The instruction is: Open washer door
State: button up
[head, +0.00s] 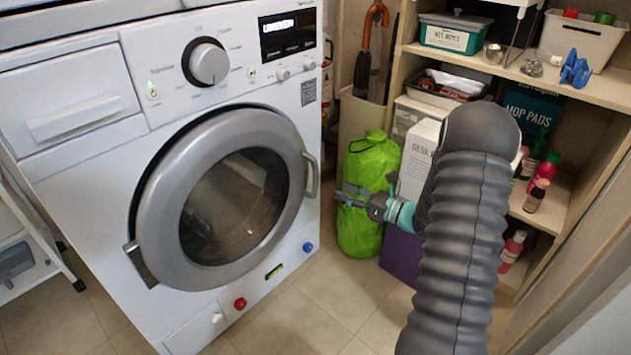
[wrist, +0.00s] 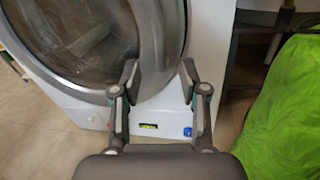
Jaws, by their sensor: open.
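The white washer (head: 80,85) stands at the left in the head view. Its round door (head: 165,215) has a wide grey ring and dark glass, and it looks shut. A grey handle (head: 312,175) sticks out at the door's right edge. My gripper (head: 345,194) is to the right of the handle, apart from it and slightly lower, with its fingers toward the washer. In the wrist view my gripper (wrist: 158,80) is open and empty, in front of the lower part of the door ring (wrist: 172,35). The handle is not clearly seen there.
A bright green bag (head: 365,230) stands right behind my gripper, and it also shows in the wrist view (wrist: 290,100). Shelves (head: 570,85) with bottles and bins fill the right side. A white cart (head: 30,240) is at the far left. The floor (head: 320,295) before the washer is clear.

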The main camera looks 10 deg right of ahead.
aim_at(316, 180)
jog(key=x, duration=1)
jog(key=shift+a, duration=0.1)
jog(key=shift+c, duration=0.2)
grip_shut()
